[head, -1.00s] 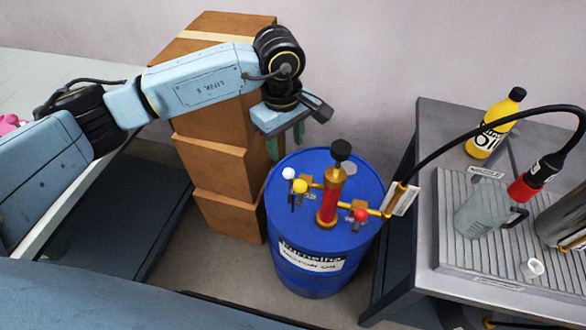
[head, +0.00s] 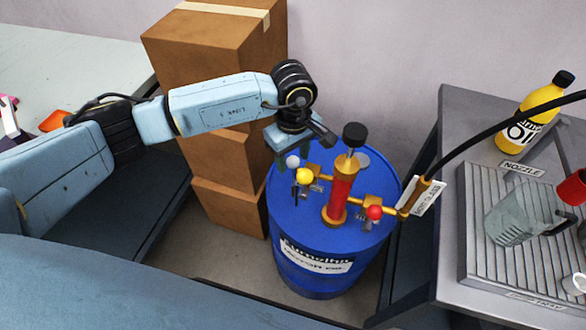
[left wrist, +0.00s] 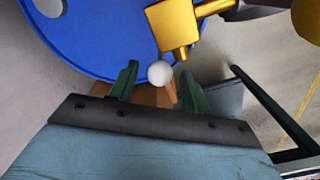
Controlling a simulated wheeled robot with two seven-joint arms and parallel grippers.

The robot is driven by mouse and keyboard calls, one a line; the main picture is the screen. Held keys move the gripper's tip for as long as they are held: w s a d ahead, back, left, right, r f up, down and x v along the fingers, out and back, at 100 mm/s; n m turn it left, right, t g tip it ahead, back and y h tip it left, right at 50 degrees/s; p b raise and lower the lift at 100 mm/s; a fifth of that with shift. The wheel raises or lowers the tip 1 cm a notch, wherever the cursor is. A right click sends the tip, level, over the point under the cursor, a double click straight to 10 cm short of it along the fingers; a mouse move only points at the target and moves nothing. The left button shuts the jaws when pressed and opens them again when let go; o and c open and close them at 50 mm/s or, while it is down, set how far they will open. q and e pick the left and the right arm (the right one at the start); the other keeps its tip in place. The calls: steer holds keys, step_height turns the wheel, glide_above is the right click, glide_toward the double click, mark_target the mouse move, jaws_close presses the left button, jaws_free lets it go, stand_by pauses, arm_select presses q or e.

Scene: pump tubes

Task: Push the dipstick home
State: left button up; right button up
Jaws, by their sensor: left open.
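A white ball knob (head: 292,162) stands at the left of the fittings on the blue drum's lid, beside a yellow ball knob (head: 304,176). I cannot tell for sure which knob tops the dipstick; its rod is not clear. My left gripper (head: 292,153) is open, fingers down, just behind and above the white ball. In the left wrist view, the white ball (left wrist: 160,73) appears between the tips of the two green fingers, next to a gold fitting (left wrist: 174,27). Contact does not show. My right gripper is out of view.
The red pump tube (head: 341,190) with a black top stands in the middle of the blue drum (head: 310,265), with a red knob (head: 375,212) to its right. Stacked cardboard boxes (head: 215,50) stand behind left. A grey bench (head: 455,125) holds a jug and a yellow bottle.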

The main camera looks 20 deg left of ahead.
mark_target(293, 168)
arm_select(q)
steer(key=shift+f+b, duration=0.35)
steer(key=shift+f, duration=1.9)
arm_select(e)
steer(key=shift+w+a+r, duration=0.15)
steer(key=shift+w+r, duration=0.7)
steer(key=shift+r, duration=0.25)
arm_select(q)
jaws_close()
